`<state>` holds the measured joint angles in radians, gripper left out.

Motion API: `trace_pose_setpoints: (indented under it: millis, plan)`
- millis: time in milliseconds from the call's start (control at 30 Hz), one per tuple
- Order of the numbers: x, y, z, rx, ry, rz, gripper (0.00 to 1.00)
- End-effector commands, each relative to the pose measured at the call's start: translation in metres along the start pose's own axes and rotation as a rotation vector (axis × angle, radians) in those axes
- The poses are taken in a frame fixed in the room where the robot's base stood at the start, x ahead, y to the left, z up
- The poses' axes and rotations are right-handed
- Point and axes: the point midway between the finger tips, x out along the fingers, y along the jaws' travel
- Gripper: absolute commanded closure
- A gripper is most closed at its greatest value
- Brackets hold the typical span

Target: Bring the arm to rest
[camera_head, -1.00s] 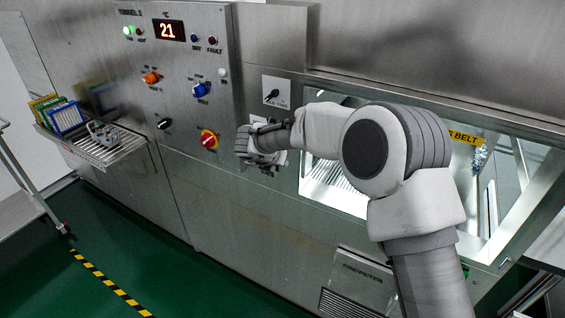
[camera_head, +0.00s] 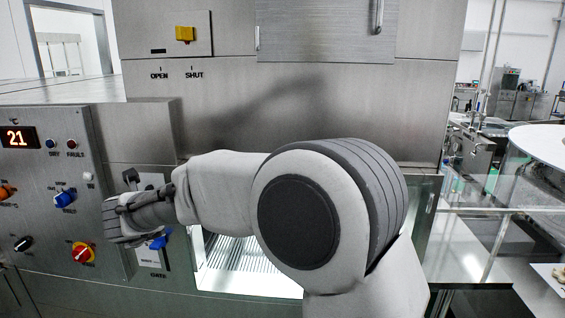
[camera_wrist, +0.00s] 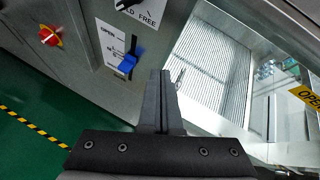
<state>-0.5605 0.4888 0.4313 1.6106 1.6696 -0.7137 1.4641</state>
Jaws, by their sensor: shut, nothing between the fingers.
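My arm (camera_head: 320,210) reaches leftward across the front of the steel washer (camera_head: 300,100), its elbow large in the middle of the head view. My gripper (camera_wrist: 160,76) is shut in the wrist view, its two dark fingers together with nothing between them. In the head view the arm's end is by the control panel and partly hides the plates there. The blue gate lever (camera_wrist: 127,63) is left of the fingertips and apart from them in the wrist view; it also shows below the arm's end in the head view (camera_head: 158,242).
The red knob (camera_head: 82,254) and blue knob (camera_head: 65,197) are on the panel left of my gripper. A lit opening (camera_wrist: 208,65) with a ribbed surface lies right of the fingers. Green floor (camera_wrist: 30,120) is open below left. A round table (camera_head: 545,150) stands at right.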

Motion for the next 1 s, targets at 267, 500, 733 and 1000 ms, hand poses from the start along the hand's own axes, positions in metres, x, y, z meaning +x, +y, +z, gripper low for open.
trace_pose_setpoints:
  millis: [267, 500, 733, 1000]
  plan:
    - [-0.069, -0.084, 0.068, -0.682, -0.295, 0.048, 1.0]
    - [-0.132, -0.144, 0.044, -1.324, -0.358, 0.058, 1.0]
    - [-0.19, -0.204, -0.037, -1.908, -0.257, 0.139, 1.0]
    - [-0.264, -0.273, -0.173, -2.443, -0.016, 0.423, 1.0]
